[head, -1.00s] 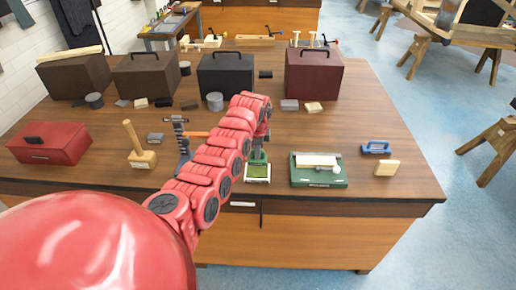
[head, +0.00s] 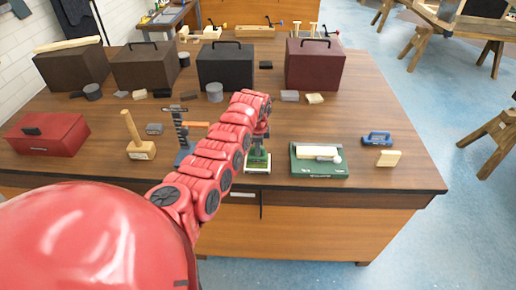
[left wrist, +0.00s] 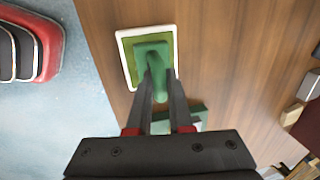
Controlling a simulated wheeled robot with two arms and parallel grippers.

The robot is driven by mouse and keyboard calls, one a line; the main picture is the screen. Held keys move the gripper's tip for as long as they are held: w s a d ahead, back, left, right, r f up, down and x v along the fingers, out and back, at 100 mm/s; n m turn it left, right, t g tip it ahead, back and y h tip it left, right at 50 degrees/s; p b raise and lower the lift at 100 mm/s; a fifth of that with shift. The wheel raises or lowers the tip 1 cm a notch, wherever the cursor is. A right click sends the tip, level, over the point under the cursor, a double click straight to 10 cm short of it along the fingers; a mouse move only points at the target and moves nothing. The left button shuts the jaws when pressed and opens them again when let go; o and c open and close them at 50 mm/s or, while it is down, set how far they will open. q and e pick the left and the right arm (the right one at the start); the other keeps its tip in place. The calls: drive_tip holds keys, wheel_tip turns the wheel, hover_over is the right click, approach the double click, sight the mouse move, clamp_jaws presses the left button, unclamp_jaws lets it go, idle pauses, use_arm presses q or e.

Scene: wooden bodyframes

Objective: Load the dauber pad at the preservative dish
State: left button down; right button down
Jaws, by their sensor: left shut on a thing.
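The preservative dish (head: 257,168) is a shallow white-rimmed tray with green inside, near the bench's front edge. It also shows in the left wrist view (left wrist: 129,68). My left gripper (head: 261,132) points down over it and is shut on the green dauber (head: 258,153). In the left wrist view the dark fingers (left wrist: 159,76) pinch the dauber's green handle (left wrist: 152,48), and the dauber sits over the dish's middle. Its pad underside is hidden, so I cannot tell whether it touches the green surface. My right gripper is not in view.
A blue-handled tool (head: 377,139) and wood block (head: 388,158) lie farther right. A mallet (head: 139,145) and a dark stand (head: 183,140) are left. Large cases (head: 226,70) line the back.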

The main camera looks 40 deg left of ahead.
use_arm(q)
drive_tip(key=shift+f, duration=0.55)
idle(1.2)
drive_tip(key=shift+r, duration=0.1)
drive_tip(key=shift+r+p, duration=0.7)
drive_tip(key=shift+r, duration=0.7)
wheel_tip(320, 180, up, 2)
drive_tip(key=shift+r+p, duration=0.1)
drive_tip(key=shift+p, duration=0.3)
drive_tip(key=shift+r, duration=0.95)
